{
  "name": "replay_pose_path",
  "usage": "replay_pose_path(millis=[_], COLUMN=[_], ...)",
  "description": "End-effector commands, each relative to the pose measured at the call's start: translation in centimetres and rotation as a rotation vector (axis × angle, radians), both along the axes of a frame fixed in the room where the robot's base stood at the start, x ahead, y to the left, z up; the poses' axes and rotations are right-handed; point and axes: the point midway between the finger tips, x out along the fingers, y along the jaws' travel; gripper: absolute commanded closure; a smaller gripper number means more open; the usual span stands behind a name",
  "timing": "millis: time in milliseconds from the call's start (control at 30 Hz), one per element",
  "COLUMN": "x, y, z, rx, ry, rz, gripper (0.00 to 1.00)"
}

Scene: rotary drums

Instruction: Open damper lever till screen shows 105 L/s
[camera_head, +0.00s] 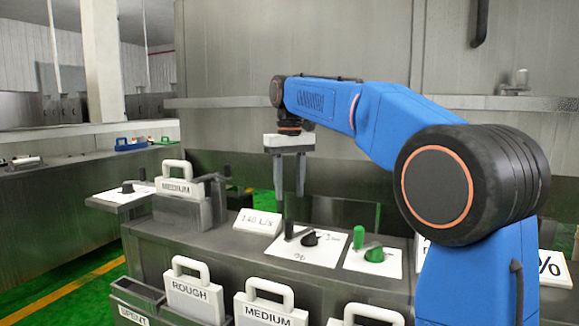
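A small white screen (258,222) on the bench reads what looks like 140 L/s. Right of it, a white plate (316,255) carries a black knob (311,239) and a short dark upright post (289,230) at the plate's left. Markings on the plate are too small to read surely. I cannot tell which part is the damper lever. My gripper (289,195) points down above the plate's left side, with its two grey fingers apart. I see nothing held between the fingers.
Right of that plate, another plate (372,263) bears a green knob (374,254) and green upright handle (359,238). A handled MEDIUM block (180,190) stands at left. Handled ROUGH (193,290) and MEDIUM (262,314) blocks stand in front, beside a SPENT bin (135,300).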

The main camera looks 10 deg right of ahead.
Motion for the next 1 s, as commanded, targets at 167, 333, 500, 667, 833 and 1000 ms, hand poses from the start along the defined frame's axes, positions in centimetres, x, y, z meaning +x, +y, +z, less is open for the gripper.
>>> replay_pose_path(millis=[167,333,500,667,833,1000], x=[0.1,0.1,0.0,0.0,0.0,-1.2], y=[0.0,0.0,0.0,0.0,0.0,-0.6], z=[3.3,5.3,6.2,6.3,6.3,6.0], rx=[0.001,0.000,0.000,0.000,0.000,0.003], ry=[-0.003,-0.001,0.000,0.001,0.000,-0.014], rz=[0.000,0.000,0.000,0.000,0.000,-0.007], gripper=[0.60,0.60,0.60,0.60,0.60,0.60])
